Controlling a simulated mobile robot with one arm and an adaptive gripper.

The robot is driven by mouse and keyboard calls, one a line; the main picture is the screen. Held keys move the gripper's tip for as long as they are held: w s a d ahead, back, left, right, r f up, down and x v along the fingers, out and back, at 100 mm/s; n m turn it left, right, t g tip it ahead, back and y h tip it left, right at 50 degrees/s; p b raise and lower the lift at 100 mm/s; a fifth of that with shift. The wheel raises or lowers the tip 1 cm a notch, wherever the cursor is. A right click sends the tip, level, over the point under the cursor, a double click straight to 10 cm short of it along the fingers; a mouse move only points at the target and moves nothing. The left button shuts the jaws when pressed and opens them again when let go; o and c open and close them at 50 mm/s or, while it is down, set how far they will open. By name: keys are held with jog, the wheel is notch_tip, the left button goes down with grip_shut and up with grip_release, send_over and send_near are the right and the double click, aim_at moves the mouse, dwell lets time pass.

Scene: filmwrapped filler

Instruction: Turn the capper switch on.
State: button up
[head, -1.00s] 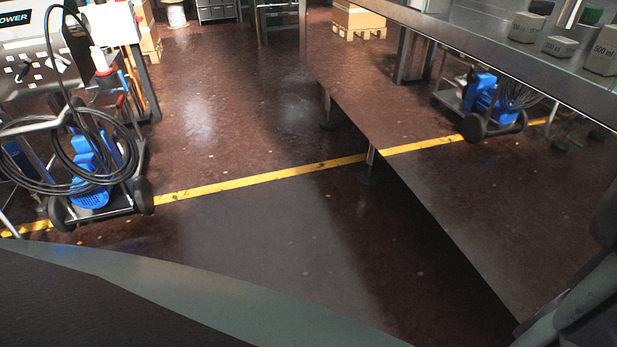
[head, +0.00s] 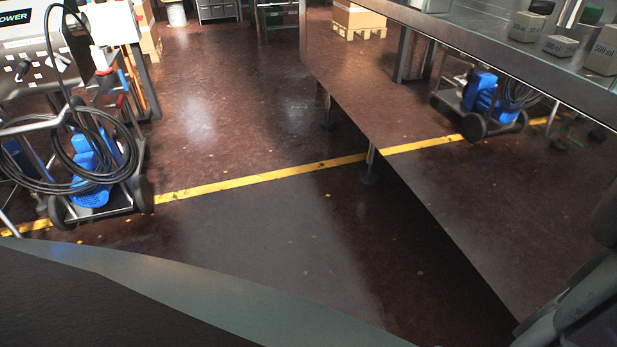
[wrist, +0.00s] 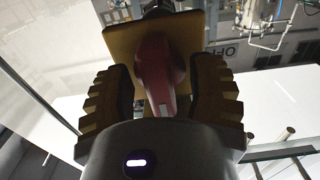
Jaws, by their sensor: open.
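The capper switch shows in the wrist view as a red handle (wrist: 157,72) on a tan-yellow square plate (wrist: 191,33). My gripper (wrist: 165,68) is open, with one ridged finger on each side of the red handle. A gap shows between the handle and each finger, clearer on the left; I cannot tell whether either finger touches it. The handle's lower end is near my gripper's dark palm. In the head view neither the switch nor my gripper is visible.
In the wrist view, metal fittings (wrist: 262,18) stand behind at the upper right, beside a panel with partly readable lettering. In the head view, a steel bench (head: 470,45) carries small labelled boxes (head: 561,46). A blue wheeled machine (head: 92,170) stands left; open floor lies between.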

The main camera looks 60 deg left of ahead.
jog(key=v, duration=1.2)
jog(key=shift+r, duration=0.1)
